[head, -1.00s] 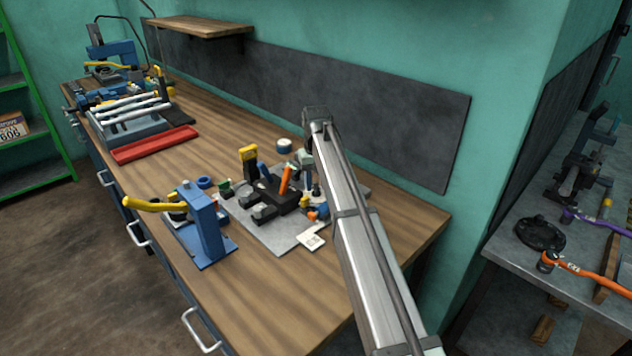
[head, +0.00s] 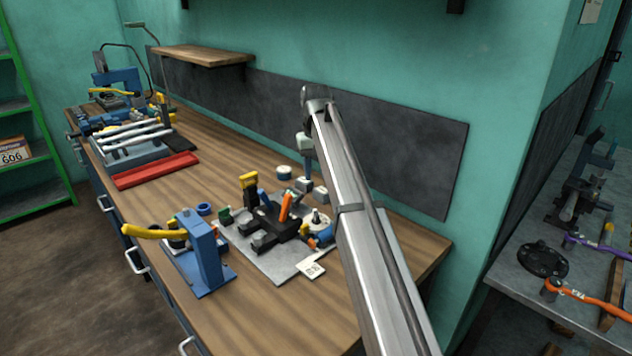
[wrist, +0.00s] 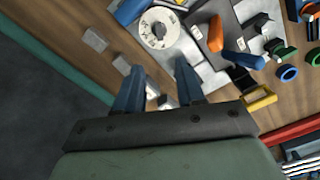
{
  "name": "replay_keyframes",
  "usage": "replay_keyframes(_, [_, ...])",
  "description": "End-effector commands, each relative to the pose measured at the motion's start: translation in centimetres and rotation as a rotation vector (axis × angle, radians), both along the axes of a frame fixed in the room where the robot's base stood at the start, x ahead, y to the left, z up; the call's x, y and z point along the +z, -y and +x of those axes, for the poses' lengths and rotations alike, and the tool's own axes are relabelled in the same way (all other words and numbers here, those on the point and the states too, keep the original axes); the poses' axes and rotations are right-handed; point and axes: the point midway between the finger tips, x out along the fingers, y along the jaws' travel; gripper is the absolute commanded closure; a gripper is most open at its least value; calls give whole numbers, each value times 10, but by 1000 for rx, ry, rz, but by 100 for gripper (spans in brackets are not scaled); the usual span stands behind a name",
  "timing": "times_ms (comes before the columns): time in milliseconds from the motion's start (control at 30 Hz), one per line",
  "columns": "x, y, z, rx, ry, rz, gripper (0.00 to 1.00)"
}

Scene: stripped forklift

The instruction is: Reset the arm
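My gripper (head: 308,176) is at the end of my arm, above the back right part of the workbench (head: 250,315). In the wrist view its two blue fingers (wrist: 158,75) stand apart with nothing held between them. Below it is a grey fixture plate (head: 285,267) with black clamps, an orange-handled part (head: 285,206) and a round white dial (wrist: 160,28). Small grey blocks (wrist: 95,40) lie on the wood near the plate. My arm hides part of the bench's right side in the head view.
A blue press with a yellow lever (head: 205,255) stands at the front left of the plate. A red tray (head: 155,171) lies farther back. A wooden shelf (head: 200,55) juts from the wall. A metal side bench (head: 510,275) with tools stands at right.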

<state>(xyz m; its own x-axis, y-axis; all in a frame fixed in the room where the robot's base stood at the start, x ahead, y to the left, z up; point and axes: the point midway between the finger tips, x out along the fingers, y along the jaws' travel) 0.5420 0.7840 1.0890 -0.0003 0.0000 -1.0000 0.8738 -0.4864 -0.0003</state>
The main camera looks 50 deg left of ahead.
Motion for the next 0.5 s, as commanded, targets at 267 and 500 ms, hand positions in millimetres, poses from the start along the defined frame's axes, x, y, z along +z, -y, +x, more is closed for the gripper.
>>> replay_keyframes(267, [7, 0, 0, 0, 0, 0, 62])
replay_keyframes(500, [7, 0, 0, 0, 0, 0, 62])
